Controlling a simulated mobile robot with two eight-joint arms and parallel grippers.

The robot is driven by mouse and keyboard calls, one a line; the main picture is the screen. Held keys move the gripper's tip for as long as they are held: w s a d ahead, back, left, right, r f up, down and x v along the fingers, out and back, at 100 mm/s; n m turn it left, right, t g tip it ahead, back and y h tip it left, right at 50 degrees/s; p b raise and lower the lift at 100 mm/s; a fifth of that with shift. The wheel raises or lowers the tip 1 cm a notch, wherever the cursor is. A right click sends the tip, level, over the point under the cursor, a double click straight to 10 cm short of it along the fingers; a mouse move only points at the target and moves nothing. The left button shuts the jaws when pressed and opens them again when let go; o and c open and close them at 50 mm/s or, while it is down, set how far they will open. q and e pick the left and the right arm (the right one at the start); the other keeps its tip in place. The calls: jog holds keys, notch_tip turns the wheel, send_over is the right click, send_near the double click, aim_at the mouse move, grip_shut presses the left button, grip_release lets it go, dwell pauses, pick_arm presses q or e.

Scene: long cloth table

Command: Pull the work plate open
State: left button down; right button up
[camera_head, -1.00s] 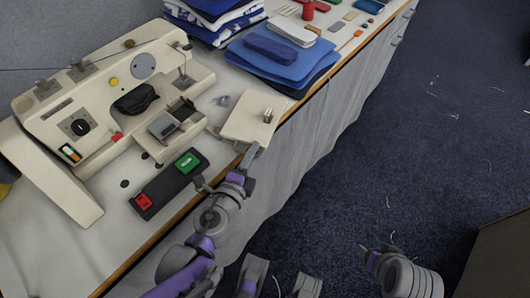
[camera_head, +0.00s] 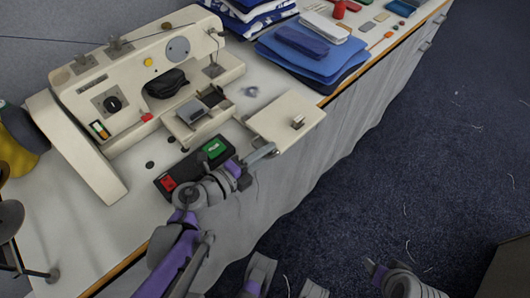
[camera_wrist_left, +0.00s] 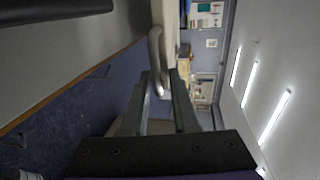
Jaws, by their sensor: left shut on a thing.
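The work plate (camera_head: 284,112) is a cream flat plate with a small metal knob on top, to the right of the cream sewing machine (camera_head: 140,85). A gap shows between it and the machine, and its front corner reaches past the table's front edge. My left gripper (camera_head: 265,153) is at the plate's front left corner, shut on the work plate. In the left wrist view, the fingers (camera_wrist_left: 160,85) close around a pale curved part (camera_wrist_left: 156,55) at the plate's edge.
A black switch box (camera_head: 190,168) with red and green buttons lies left of my left gripper. Blue folded cloths (camera_head: 312,62) lie behind the plate, near the table edge. The dark blue floor (camera_head: 430,140) right of the table is open.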

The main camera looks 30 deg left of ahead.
pick_arm(q)
jog(key=shift+s+f, duration=0.25)
jog(key=c, duration=1)
grip_release()
jog(key=shift+o, duration=0.4)
jog(key=shift+w, duration=0.15)
jog(key=shift+r, duration=0.1)
